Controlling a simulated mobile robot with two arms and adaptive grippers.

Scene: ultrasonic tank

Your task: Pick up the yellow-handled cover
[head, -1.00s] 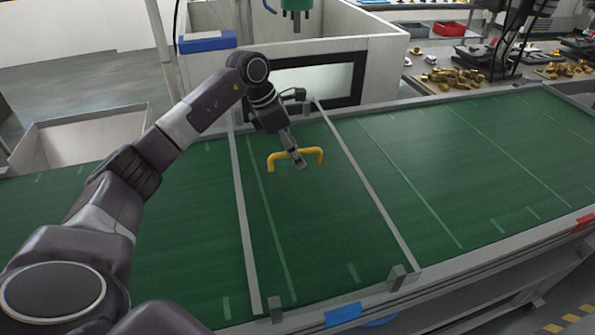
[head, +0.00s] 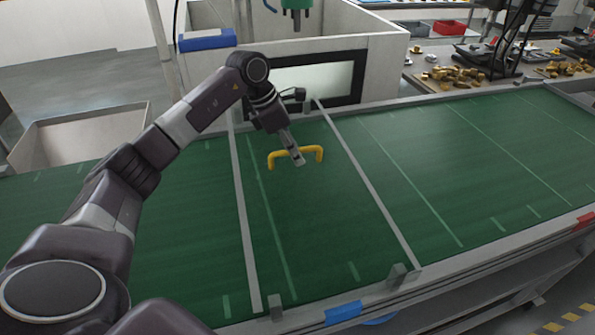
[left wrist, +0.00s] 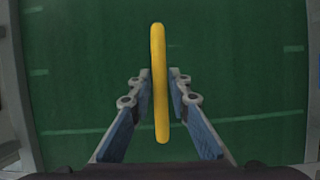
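The cover's own outline cannot be told from the rest of the green surface. My left gripper (head: 298,161) points down at the handle's middle and hides part of it. In the left wrist view the handle (left wrist: 160,120) runs lengthwise between the two fingers of my left gripper (left wrist: 160,78). The fingertips lie close against its two sides, and the handle still rests low at the green surface. My right gripper is not in view.
A white-walled box with a dark-framed window (head: 325,80) stands behind the green surface, with a blue box (head: 207,40) on its rim. A green tool (head: 296,6) hangs above it. Brass parts (head: 458,76) lie on a table at the back right. The green surface to the right is clear.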

